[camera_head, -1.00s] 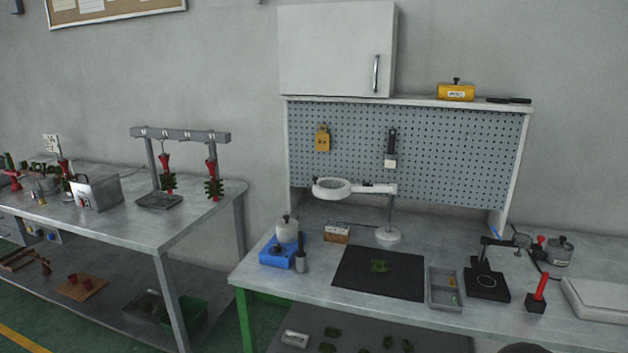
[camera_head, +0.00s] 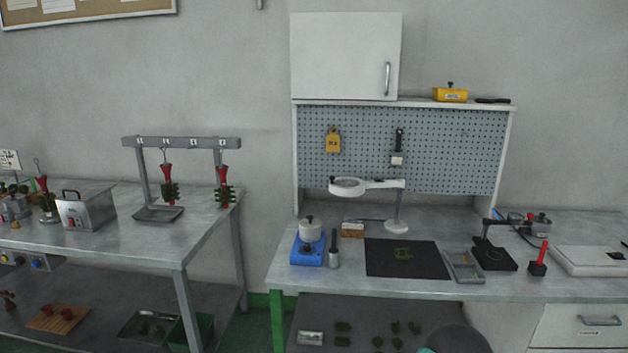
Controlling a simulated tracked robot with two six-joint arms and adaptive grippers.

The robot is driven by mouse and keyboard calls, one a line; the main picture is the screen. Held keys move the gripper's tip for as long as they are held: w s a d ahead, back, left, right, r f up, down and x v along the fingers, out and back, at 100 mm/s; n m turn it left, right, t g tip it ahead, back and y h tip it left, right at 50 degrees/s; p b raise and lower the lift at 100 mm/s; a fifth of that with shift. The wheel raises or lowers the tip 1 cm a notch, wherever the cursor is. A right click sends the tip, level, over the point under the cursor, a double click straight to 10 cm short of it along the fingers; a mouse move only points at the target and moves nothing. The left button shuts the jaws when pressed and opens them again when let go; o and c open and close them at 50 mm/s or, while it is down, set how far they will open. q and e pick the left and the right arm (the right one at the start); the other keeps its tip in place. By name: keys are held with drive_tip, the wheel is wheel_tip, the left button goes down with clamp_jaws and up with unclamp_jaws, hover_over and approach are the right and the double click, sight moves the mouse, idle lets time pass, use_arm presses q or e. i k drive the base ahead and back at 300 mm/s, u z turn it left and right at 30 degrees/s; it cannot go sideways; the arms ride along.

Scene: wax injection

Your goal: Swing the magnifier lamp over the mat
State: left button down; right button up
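The magnifier lamp (camera_head: 350,187) is white, with a ring head on a horizontal arm that reaches left from an upright post. Its round base (camera_head: 396,227) stands on the right-hand bench, behind the mat. The ring head hangs to the left of the black mat (camera_head: 385,271), above the area of the blue scale, not above the mat. Neither of my grippers shows in the head view.
A blue scale (camera_head: 308,251) with a white pot and a dark cylinder (camera_head: 333,250) stand left of the mat. A grey tray (camera_head: 463,266) and a black stand (camera_head: 494,256) are to its right. A pegboard (camera_head: 450,150) rises behind the lamp.

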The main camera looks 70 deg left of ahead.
sight(368, 182)
drive_tip(key=z, duration=0.85)
drive_tip(key=i, duration=0.15)
drive_tip(key=u, duration=3.35)
drive_tip(key=i, duration=1)
drive_tip(key=z, duration=0.25)
